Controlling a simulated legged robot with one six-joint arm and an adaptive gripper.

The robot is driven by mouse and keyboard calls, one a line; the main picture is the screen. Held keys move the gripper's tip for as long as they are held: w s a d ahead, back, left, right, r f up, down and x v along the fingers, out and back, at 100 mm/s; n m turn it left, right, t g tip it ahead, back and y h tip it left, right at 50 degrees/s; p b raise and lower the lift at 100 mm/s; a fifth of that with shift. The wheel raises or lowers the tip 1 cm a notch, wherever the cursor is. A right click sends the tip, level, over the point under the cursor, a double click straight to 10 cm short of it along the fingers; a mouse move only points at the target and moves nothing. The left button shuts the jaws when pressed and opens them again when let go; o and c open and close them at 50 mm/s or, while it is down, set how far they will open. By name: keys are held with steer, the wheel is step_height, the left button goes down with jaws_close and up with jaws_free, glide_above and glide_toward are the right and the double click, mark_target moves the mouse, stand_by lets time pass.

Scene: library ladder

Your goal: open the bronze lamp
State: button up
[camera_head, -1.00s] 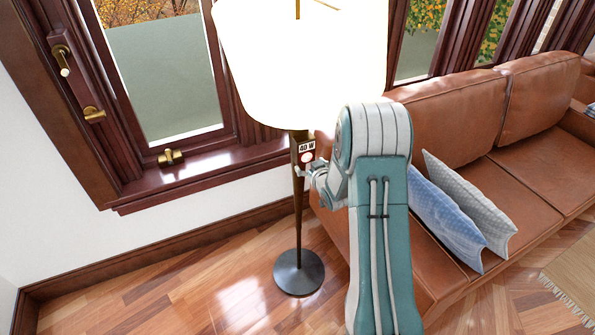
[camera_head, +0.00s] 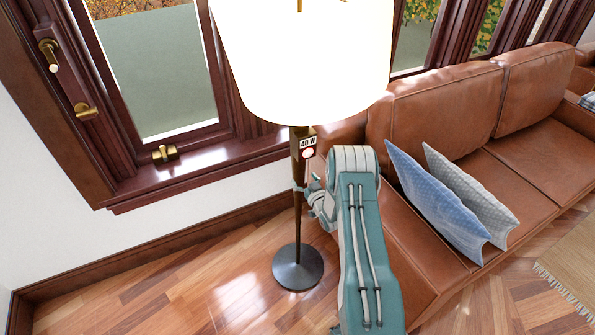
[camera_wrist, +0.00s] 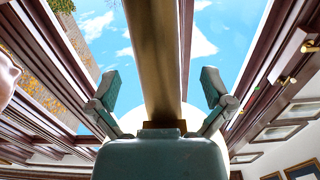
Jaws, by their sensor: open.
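The bronze lamp has a tapered bronze pole (camera_head: 298,220), a glowing white shade (camera_head: 305,55) and a round dark base (camera_head: 298,268) on the floor. My gripper (camera_head: 304,188) is at the pole, below the button. In the wrist view, my gripper (camera_wrist: 160,85) is open, with one finger on each side of the bronze pole (camera_wrist: 158,50). I cannot tell if either finger touches it.
A brown leather sofa (camera_head: 440,110) with a blue cushion (camera_head: 435,200) and a grey cushion (camera_head: 470,195) stands right of my arm. A window sill (camera_head: 195,172) runs behind the lamp. The wooden floor (camera_head: 170,290) at left is clear.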

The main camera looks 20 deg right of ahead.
steer(key=shift+w+d, duration=0.15)
steer(key=shift+w, duration=2.15)
steer(key=c, duration=1.3)
